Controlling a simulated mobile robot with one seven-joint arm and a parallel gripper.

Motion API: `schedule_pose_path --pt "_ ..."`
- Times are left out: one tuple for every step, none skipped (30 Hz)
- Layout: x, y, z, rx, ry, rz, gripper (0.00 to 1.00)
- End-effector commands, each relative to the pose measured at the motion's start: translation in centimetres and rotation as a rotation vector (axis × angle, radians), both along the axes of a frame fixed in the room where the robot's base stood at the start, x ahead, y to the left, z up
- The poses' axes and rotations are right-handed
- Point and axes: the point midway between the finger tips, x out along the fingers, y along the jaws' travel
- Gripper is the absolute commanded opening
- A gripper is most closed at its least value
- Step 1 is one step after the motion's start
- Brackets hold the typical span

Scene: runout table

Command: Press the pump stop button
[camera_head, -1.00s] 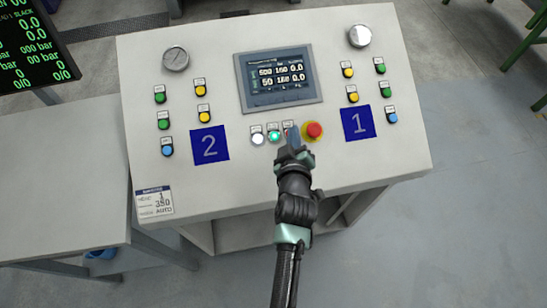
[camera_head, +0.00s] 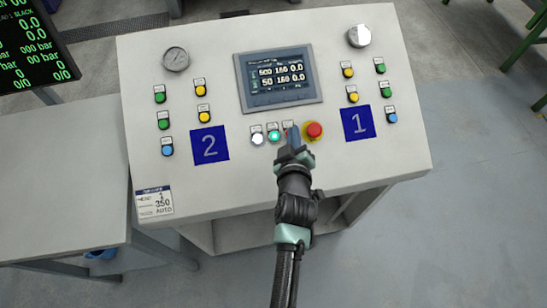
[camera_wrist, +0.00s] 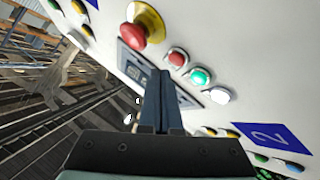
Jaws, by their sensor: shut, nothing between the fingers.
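The sloped white control panel (camera_head: 240,185) has a row of small buttons below its screen: white (camera_head: 257,138), green (camera_head: 274,136) and a red one. In the wrist view the small red button (camera_wrist: 177,58) is beside the green (camera_wrist: 200,77) and white (camera_wrist: 220,95) ones. In the head view my gripper covers most of it. Its label cannot be read. My gripper (camera_head: 293,135) is shut and empty, pointing at the panel. Its fingertips (camera_wrist: 159,74) show close to the red button in the wrist view; contact cannot be told.
A red mushroom button on a yellow base (camera_head: 314,131) is just right of my fingertips. Blue plates "2" (camera_head: 209,145) and "1" (camera_head: 358,123) flank the row, with other coloured buttons around. The screen (camera_head: 278,79) is above. A grey table (camera_head: 60,180) stands left.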

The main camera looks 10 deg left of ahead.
Motion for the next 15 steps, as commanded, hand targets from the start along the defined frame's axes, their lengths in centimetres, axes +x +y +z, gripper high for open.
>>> schedule_pose_path --pt "0.00 0.00 0.00 0.000 0.000 0.000 0.00" --pt "0.00 0.00 0.00 0.000 0.000 0.000 0.00" --pt "0.00 0.00 0.00 0.000 0.000 0.000 0.00" --pt "0.00 0.00 0.00 0.000 0.000 0.000 0.00" --pt "0.00 0.00 0.00 0.000 0.000 0.000 0.00" --pt "0.00 0.00 -0.02 0.000 0.000 0.000 0.00" --pt "0.01 0.00 -0.03 0.000 0.000 0.000 0.00" --pt "0.02 0.01 -0.08 0.000 0.000 0.000 0.00" --pt "0.05 0.02 -0.18 0.000 0.000 0.000 0.00" --pt "0.08 0.02 -0.27 0.000 0.000 0.000 0.00" --pt "0.12 0.04 -0.37 0.000 0.000 0.000 0.00" --pt "0.17 0.06 -0.51 0.000 -0.001 0.001 0.00" --pt "0.22 0.07 -0.61 -0.001 -0.001 0.001 0.00" --pt "0.26 0.08 -0.72 -0.001 -0.001 0.000 0.00" --pt "0.32 0.09 -0.83 -0.001 -0.001 0.000 0.00"
